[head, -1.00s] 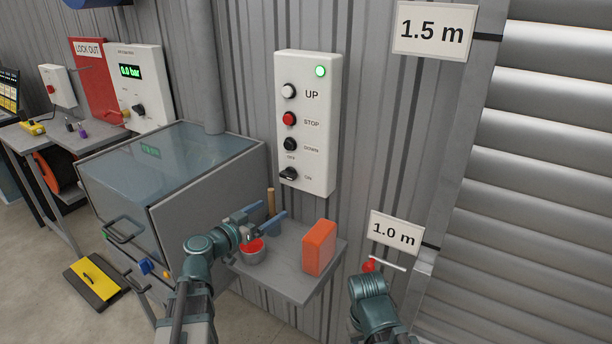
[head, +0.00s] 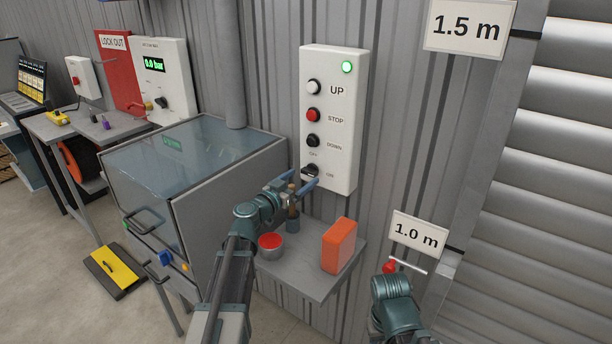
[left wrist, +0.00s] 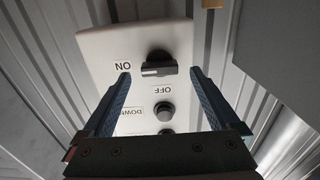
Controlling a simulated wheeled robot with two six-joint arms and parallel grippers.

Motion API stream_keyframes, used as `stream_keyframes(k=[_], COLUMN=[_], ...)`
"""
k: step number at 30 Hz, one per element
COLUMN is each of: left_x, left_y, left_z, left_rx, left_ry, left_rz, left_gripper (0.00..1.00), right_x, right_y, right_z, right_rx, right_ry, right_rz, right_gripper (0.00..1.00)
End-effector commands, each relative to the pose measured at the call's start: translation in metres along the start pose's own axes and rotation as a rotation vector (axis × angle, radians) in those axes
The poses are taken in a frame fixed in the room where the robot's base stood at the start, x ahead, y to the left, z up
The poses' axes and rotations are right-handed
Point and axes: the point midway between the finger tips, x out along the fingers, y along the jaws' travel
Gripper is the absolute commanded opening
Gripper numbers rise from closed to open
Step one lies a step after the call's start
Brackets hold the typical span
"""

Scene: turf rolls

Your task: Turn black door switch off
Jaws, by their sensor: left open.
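The black door switch (head: 310,171) is a rotary knob at the bottom of the white control panel (head: 342,120). In the left wrist view the switch (left wrist: 158,66) has a pale pointer line on the side of the ON label; the OFF label is below it. My left gripper (head: 301,184) is open in front of the switch. In the wrist view its two blue fingers (left wrist: 160,82) lie to either side of the knob, with no contact that I can make out. My right arm's end (head: 393,288) is at the lower right; its fingers cannot be made out.
A glass-topped cabinet (head: 190,165) stands left. A red-and-white handle (head: 405,265) is near my right arm.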

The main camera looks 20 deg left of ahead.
Motion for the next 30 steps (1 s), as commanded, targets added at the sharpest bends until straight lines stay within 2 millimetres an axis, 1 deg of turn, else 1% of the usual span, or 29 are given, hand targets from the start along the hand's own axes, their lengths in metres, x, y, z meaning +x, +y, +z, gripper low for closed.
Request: stream_keyframes(k=[1, 7, 11, 19, 23, 24, 26, 27, 29, 30], left_x=[0.010, 0.027, 0.031, 0.031, 0.031, 0.031, 0.031, 0.031, 0.031, 0.031], left_y=[-0.001, 0.000, 0.000, 0.000, 0.000, 0.000, 0.000, 0.000, 0.000, 0.000], left_z=[0.000, 0.000, 0.000, 0.000, 0.000, 0.000, 0.000, 0.000, 0.000, 0.000], left_rx=[0.000, 0.000, 0.000, 0.000, 0.000, 0.000, 0.000, 0.000, 0.000, 0.000], left_ry=[0.000, 0.000, 0.000, 0.000, 0.000, 0.000, 0.000, 0.000, 0.000, 0.000], left_rz=[0.001, 0.001, 0.000, 0.000, 0.000, 0.000, 0.000, 0.000, 0.000, 0.000], left_gripper=[0.95, 0.95, 0.95, 0.95, 0.72, 0.64, 0.54, 0.46, 0.36, 0.28], right_x=[0.000, 0.000, 0.000, 0.000, 0.000, 0.000, 0.000, 0.000, 0.000, 0.000], right_y=[0.000, 0.000, 0.000, 0.000, 0.000, 0.000, 0.000, 0.000, 0.000, 0.000], right_z=[0.000, 0.000, 0.000, 0.000, 0.000, 0.000, 0.000, 0.000, 0.000, 0.000], right_rx=[0.000, 0.000, 0.000, 0.000, 0.000, 0.000, 0.000, 0.000, 0.000, 0.000], right_ry=[0.000, 0.000, 0.000, 0.000, 0.000, 0.000, 0.000, 0.000, 0.000, 0.000], right_rz=[0.000, 0.000, 0.000, 0.000, 0.000, 0.000, 0.000, 0.000, 0.000, 0.000], right_gripper=[0.50, 0.50, 0.50, 0.50, 0.50, 0.50, 0.50, 0.50, 0.50, 0.50])
